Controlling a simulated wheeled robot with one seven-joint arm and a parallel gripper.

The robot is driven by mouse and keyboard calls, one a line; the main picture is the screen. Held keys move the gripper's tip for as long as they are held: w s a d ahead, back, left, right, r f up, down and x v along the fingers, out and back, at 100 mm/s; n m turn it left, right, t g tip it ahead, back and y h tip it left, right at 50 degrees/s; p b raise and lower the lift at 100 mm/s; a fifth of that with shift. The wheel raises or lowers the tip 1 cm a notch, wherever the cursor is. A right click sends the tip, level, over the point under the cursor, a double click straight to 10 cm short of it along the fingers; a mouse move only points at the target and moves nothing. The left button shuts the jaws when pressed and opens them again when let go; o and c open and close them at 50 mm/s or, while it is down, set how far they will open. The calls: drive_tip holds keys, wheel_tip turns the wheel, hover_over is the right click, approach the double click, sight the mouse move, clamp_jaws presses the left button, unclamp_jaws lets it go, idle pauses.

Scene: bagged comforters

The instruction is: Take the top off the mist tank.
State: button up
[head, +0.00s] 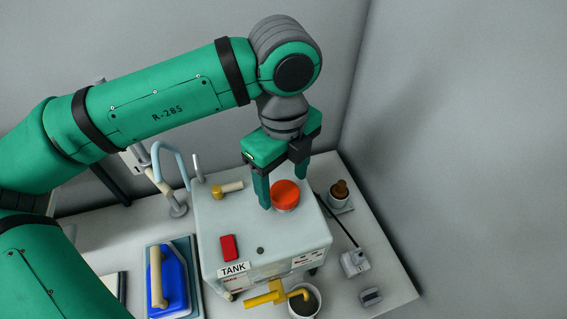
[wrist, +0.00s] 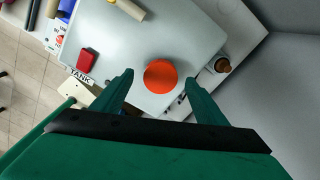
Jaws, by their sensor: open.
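The mist tank (head: 222,243) is a pale box labelled TANK, standing on the white bench. Its top is a round orange-red cap (head: 285,195), seated near the right back of the upper face. The cap also shows in the wrist view (wrist: 160,76). My gripper (head: 283,190) points down over the tank with its two green fingers apart and empty. In the wrist view the fingertips (wrist: 159,80) lie on either side of the cap, with a visible gap on each side. How far they are above the tank face is hard to tell.
On the tank are a red block (head: 229,248) and a brass-coloured valve with a pale handle (head: 230,188). A yellow tap (head: 280,293) juts from the front over a cup (head: 305,303). A blue container (head: 168,283) stands left; a small pot (head: 340,196) stands right. Walls rise behind.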

sight(285, 194)
drive_tip(key=shift+w+f, duration=0.1)
drive_tip(key=shift+f, duration=0.95)
drive_tip(key=c, duration=1.1)
drive_tip(key=n, duration=0.5)
drive_tip(key=shift+c, duration=0.3)
drive_tip(key=n, duration=0.5)
drive_tip(key=shift+s, duration=0.2)
